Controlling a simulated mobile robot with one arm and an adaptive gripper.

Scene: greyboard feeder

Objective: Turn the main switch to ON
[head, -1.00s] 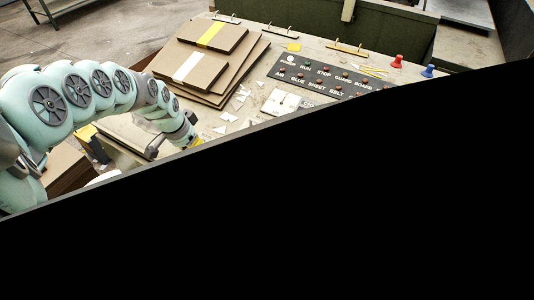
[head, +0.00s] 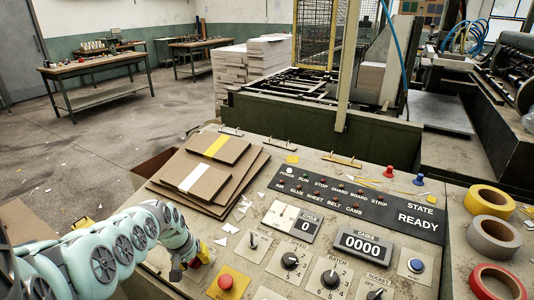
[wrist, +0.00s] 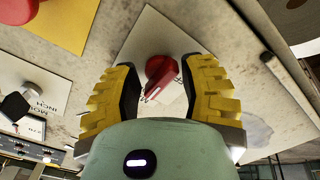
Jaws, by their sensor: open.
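The main switch is a red rotary knob (wrist: 163,73) on a white plate (wrist: 148,35) in the wrist view. Part of its lettering is hidden. My gripper (wrist: 164,85) has its yellow, black-padded fingers apart on either side of the knob. A gap shows between the knob and each finger, so it is not gripped. In the head view my gripper (head: 188,268) is low over the panel's left front, left of the red push button (head: 225,281) on its yellow plate. The switch is mostly hidden there by my arm.
A black INCH knob (wrist: 16,106) lies to the left in the wrist view. The panel also carries a STATE display (head: 417,220) reading READY, a CASES counter (head: 363,246) and a batch dial (head: 330,279). Stacked boards (head: 205,172) lie behind; tape rolls (head: 490,201) at right.

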